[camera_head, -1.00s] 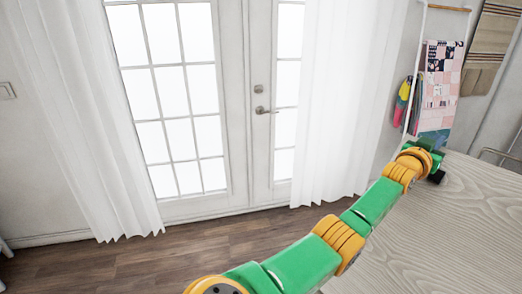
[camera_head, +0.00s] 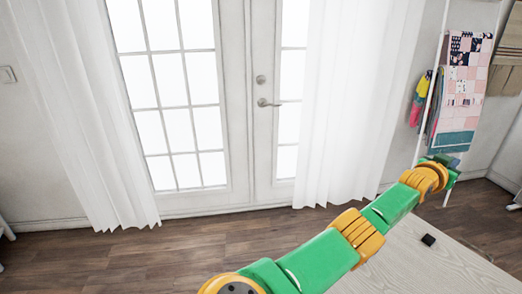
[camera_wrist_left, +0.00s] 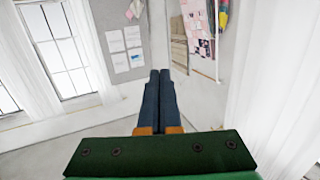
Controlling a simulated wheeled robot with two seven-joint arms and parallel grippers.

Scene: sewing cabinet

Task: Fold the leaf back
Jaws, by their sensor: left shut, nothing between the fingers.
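The leaf (camera_head: 410,270) shows as a pale wood-grain panel at the lower right of the head view, partly hidden by my left arm. A small black fitting (camera_head: 428,240) shows on its surface near its far end. My left gripper (camera_wrist_left: 160,75) is shut and empty in the left wrist view, its two dark blue fingers together. I cannot tell whether the arm touches the leaf. The leaf does not show in the left wrist view.
White glazed doors (camera_head: 262,110) and long curtains (camera_head: 350,110) stand behind. A white rack with a patchwork quilt (camera_head: 465,85) leans at the right wall. Wood floor (camera_head: 230,240) is clear before the doors. The wrist view shows a grey pinboard (camera_wrist_left: 125,45).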

